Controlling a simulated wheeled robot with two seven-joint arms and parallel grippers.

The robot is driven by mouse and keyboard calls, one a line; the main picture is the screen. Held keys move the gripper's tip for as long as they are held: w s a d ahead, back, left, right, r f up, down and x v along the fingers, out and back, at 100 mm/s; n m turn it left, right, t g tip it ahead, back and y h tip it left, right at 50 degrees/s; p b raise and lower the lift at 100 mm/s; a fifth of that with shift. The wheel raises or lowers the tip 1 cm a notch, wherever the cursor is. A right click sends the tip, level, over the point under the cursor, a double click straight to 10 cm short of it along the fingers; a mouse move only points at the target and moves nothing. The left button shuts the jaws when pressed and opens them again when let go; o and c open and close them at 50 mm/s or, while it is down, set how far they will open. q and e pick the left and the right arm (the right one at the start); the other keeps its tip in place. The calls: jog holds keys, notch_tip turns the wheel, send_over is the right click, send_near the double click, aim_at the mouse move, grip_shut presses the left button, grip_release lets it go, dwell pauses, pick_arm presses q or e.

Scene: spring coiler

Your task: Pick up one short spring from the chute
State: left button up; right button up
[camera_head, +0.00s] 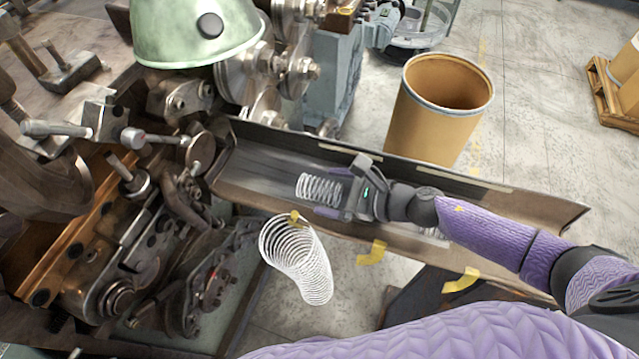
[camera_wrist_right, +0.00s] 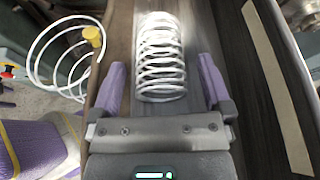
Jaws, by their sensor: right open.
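A short white spring (camera_head: 319,188) lies in the metal chute (camera_head: 262,165) in the head view. In the right wrist view the short spring (camera_wrist_right: 160,58) lies ahead of and partly between the two purple fingers. My right gripper (camera_head: 335,196) is over the chute, beside the spring's right end in the head view. In the right wrist view the right gripper (camera_wrist_right: 160,84) is open, with a gap between each finger and the coils. Part of another white coil (camera_head: 432,233) shows in the chute below my right forearm, mostly hidden. My left gripper is not in view.
A large loose white spring (camera_head: 298,262) hangs from a yellow hook at the chute's near side. The coiler machine (camera_head: 110,240) fills the left. A brown drum (camera_head: 437,115) stands behind the chute.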

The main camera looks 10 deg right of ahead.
jog(key=shift+w+a+f, duration=0.1)
jog(key=shift+w+a, duration=0.1)
jog(key=shift+a, duration=0.05)
jog(key=c, duration=1.2)
